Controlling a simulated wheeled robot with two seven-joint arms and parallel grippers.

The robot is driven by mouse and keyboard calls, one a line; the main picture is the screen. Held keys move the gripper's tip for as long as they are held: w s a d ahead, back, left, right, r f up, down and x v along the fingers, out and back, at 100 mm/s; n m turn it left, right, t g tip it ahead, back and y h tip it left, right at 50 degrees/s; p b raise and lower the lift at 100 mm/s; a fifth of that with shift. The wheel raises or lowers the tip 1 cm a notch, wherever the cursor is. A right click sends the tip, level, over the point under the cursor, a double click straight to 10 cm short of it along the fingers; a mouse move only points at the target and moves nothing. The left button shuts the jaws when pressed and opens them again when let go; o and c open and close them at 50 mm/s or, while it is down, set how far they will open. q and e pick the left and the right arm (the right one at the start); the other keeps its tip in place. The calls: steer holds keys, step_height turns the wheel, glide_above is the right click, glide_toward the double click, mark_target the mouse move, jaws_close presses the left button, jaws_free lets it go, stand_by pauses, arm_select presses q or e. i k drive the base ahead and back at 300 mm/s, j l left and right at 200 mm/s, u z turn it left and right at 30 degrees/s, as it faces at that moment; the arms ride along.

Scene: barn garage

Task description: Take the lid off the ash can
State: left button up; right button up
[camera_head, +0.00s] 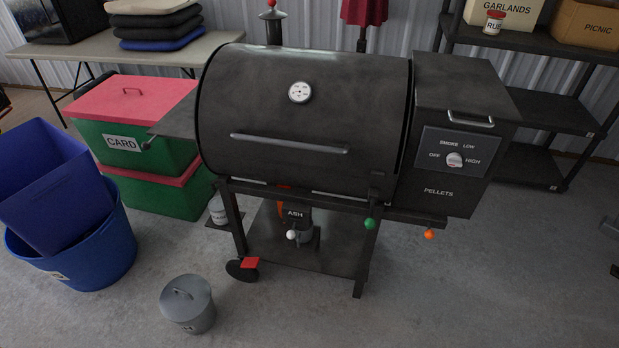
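A small grey can with a lid, which looks like the ash can (196,325), stands upright on the concrete floor in front of the grill, low and left of the middle. Its round grey lid (193,301) is on top and has a raised handle (181,292). No label shows on this can. A dark part marked ASH (296,213) with a white knob (292,235) sits under the grill. Neither of my grippers is in view.
The black pellet grill (300,110) stands behind the can, with a wheel (241,270) near it. A blue tub (105,262) is at left, beside stacked red-lidded green boxes (170,155). The floor in front and right (450,295) is clear.

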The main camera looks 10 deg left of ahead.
mark_target(183, 300)
steer(key=u, duration=1.6)
steer(key=i, duration=0.2)
